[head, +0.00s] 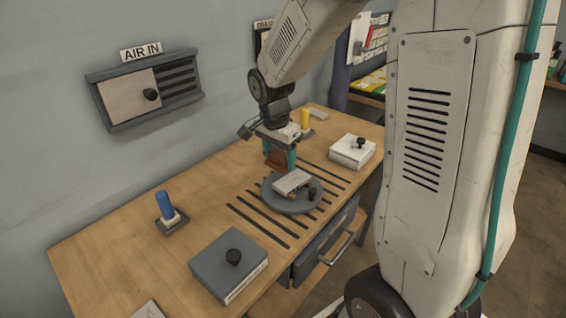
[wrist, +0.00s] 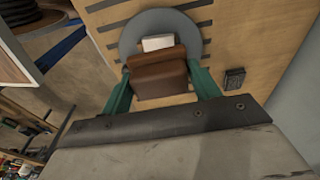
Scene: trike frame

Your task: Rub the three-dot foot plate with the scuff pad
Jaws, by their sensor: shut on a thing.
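My gripper (head: 279,156) points down over the workbench, just behind a round grey turntable. Its green fingers are shut on a brown block, the scuff pad (wrist: 158,75), which also shows in the head view (head: 275,160). A pale flat plate (head: 291,181) lies on the turntable (head: 290,209), close in front of the pad. The wrist view shows part of this plate (wrist: 157,43) beyond the pad. I cannot see any dots on it, so I cannot tell if it is the three-dot foot plate. Whether pad and plate touch is unclear.
A grey box (head: 220,272) and a white box (head: 352,152), both with black knobs, stand on the bench. A blue cylinder (head: 164,205) stands at left, a yellow one (head: 305,120) behind my gripper. A drawer (head: 325,243) is below. The slotted bench left of the turntable is clear.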

